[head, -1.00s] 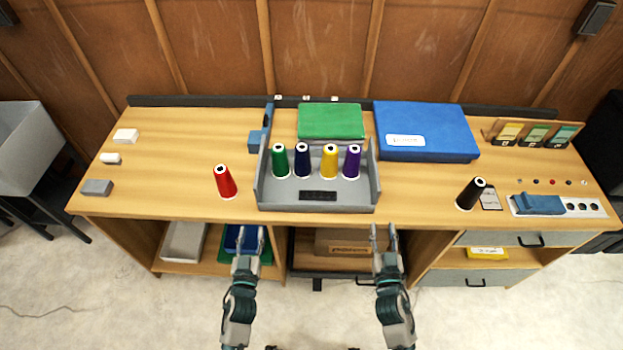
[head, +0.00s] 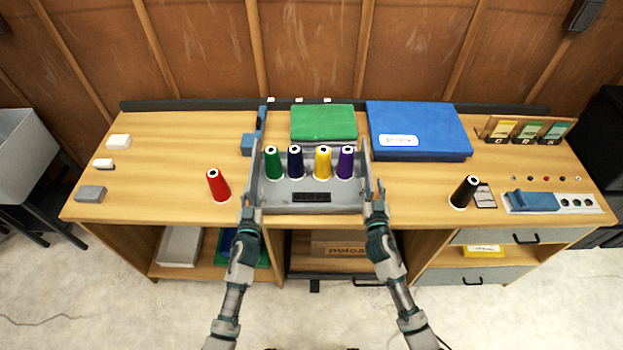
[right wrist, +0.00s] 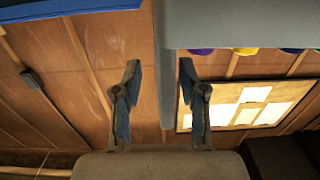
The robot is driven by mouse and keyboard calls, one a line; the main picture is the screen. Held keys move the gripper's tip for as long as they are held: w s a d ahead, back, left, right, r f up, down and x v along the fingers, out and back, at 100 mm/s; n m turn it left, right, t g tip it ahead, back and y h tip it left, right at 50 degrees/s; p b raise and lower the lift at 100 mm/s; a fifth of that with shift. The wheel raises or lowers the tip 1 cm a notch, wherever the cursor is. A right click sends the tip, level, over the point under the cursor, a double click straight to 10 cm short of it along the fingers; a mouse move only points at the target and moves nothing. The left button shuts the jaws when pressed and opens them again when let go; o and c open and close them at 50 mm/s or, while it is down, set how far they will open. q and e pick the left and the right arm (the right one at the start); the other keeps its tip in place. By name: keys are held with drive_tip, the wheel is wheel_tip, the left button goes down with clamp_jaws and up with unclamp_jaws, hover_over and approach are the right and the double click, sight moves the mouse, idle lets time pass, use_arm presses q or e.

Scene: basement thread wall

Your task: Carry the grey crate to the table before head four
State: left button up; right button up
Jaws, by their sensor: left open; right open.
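The grey crate (head: 312,208) sits on the wooden workbench and holds several upright thread spools: green (head: 274,165), dark blue (head: 295,164), yellow (head: 322,164) and purple (head: 345,164). My left gripper (head: 250,200) is open at the crate's left side wall. My right gripper (head: 374,196) is open at its right side wall. In the right wrist view the open fingers (right wrist: 159,75) stand apart, with the crate's grey wall (right wrist: 167,100) seemingly between them. I cannot tell whether they touch it. No table before head four is identifiable.
A red spool (head: 218,187) stands left of the crate, a black spool (head: 464,193) to the right. A green box (head: 323,122) and blue case (head: 418,130) lie behind. A grey bin (head: 22,150) on dark legs is at far left. Pale floor shows in front.

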use_arm(q)
drive_tip(key=shift+w, duration=0.65)
use_arm(e)
drive_tip(key=shift+w, duration=0.65)
use_arm(q)
drive_tip(key=shift+a, duration=0.45)
drive_tip(key=shift+c, duration=0.3)
use_arm(e)
drive_tip(key=shift+a+r, duration=0.1)
drive_tip(key=shift+a, duration=0.35)
drive_tip(key=shift+c, duration=0.3)
use_arm(q)
drive_tip(key=shift+d, duration=0.1)
clamp_jaws()
use_arm(e)
drive_tip(key=shift+d, duration=0.1)
clamp_jaws()
use_arm(q)
drive_tip(key=shift+d, duration=0.2)
use_arm(e)
drive_tip(key=shift+d, duration=0.2)
use_arm(q)
drive_tip(key=shift+r, duration=0.15)
